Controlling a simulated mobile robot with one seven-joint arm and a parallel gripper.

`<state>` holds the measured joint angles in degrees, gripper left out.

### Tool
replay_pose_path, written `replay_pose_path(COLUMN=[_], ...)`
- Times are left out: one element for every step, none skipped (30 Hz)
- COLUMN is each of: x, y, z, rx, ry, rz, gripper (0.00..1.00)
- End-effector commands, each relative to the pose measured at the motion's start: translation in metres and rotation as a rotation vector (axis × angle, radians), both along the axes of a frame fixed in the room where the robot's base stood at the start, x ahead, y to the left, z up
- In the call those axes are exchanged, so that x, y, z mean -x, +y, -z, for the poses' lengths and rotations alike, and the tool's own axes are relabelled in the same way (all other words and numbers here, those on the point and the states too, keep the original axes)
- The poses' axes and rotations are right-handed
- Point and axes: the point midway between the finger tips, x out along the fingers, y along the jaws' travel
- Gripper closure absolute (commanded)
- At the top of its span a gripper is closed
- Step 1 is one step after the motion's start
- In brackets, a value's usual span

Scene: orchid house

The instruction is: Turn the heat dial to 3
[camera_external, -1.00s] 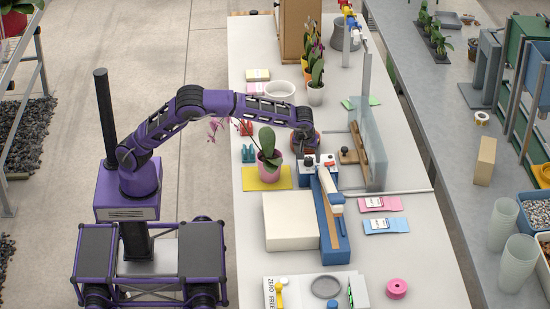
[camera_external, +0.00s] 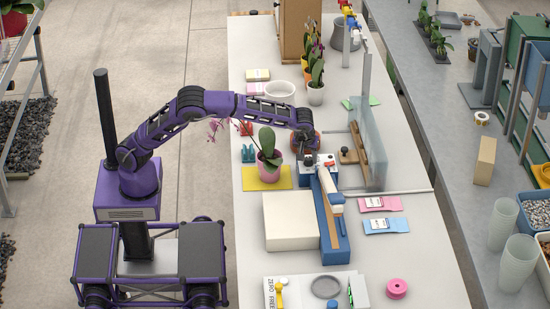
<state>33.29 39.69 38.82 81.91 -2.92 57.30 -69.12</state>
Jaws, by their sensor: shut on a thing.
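The blue heat sealer (camera_external: 335,232) lies lengthwise on the white bench, with a white-topped control box (camera_external: 328,160) at its far end. My gripper (camera_external: 307,156) points down at the left part of this box, where the heat dial is. It is shut on the heat dial, which is mostly hidden by the fingers. The dial's numbers and pointer are too small to read here. A pale sealing arm (camera_external: 328,185) runs along the top of the sealer.
A clear upright panel (camera_external: 376,155) and a wooden-knobbed tool (camera_external: 348,156) stand to the right. A cream block (camera_external: 290,221) lies beside the sealer.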

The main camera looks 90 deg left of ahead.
Motion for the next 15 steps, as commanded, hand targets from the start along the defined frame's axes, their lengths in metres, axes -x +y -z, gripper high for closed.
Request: replay_pose_path(x=[0.0001, 0.0002, 0.0004, 0.0005, 0.0005, 0.0005, 0.0005, 0.0007, 0.0012, 0.0012, 0.0010, 0.0015, 0.0016, 0.0016, 0.0019], y=[0.0000, -0.0001, -0.0001, -0.0001, -0.0002, -0.0002, -0.0001, -0.0001, 0.0000, 0.0000, 0.0001, 0.0008, 0.0007, 0.0005, 0.0007], z=[-0.0002, -0.0001, -0.0001, -0.0002, -0.0003, -0.0005, -0.0005, -0.0003, 0.0001, -0.0001, -0.0004, -0.0002, 0.0001, -0.0001, -0.0003], rx=[0.000, 0.000, 0.001, 0.001, 0.001, 0.003, 0.002, 0.003, 0.002, 0.003, 0.002, 0.003, 0.003, 0.003, 0.003], ry=[0.000, 0.000, 0.000, 0.001, 0.000, -0.001, -0.002, -0.002, -0.001, -0.001, -0.002, -0.001, -0.002, -0.002, -0.003], rz=[0.005, 0.010, 0.018, 0.027, 0.036, 0.051, 0.065, 0.080, 0.103, 0.122, 0.144, 0.172, 0.197, 0.222, 0.258], gripper=[1.00, 1.00, 1.00, 1.00, 1.00, 1.00, 1.00, 1.00, 1.00, 1.00, 1.00, 1.00, 1.00, 1.00, 1.00])
